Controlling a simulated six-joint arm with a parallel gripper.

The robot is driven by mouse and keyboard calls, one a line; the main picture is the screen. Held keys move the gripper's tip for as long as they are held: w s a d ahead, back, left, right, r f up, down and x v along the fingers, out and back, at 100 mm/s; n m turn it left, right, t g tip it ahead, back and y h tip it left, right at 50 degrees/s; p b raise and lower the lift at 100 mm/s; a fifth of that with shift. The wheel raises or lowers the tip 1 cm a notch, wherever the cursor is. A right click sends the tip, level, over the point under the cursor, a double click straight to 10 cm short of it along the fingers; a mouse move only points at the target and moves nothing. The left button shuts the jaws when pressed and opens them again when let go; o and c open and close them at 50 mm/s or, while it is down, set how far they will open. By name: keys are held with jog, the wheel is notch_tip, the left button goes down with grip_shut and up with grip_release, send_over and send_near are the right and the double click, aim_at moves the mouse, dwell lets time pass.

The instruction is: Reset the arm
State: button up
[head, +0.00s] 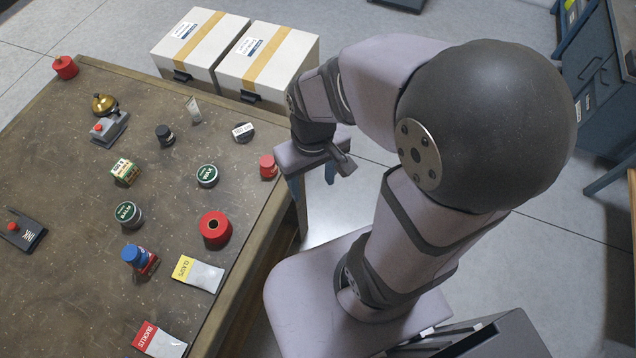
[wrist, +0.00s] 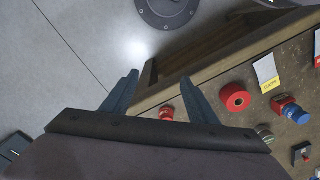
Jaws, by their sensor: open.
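My gripper (wrist: 160,92) is open and empty in the wrist view, its two blue-grey fingers spread apart over the table's edge and the floor. In the head view my arm is folded, and my gripper (head: 308,176) hangs near the right edge of the brown table (head: 85,275). A small red object (head: 268,166) lies on the table just left of it. The same red object shows in the wrist view (wrist: 166,113), between the fingers in the picture but apart from them.
The table holds a red ring (head: 215,229), two green-lidded tins (head: 207,176), a blue-topped bottle (head: 133,255), a yellow packet (head: 198,273), a red-and-white packet (head: 159,340) and a brass bell (head: 104,104). Two white boxes (head: 268,62) stand beyond the table.

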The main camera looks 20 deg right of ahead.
jog(key=shift+s+d+f+m, duration=0.2)
jog(key=shift+s+d+m, duration=0.4)
jog(key=shift+s, duration=0.05)
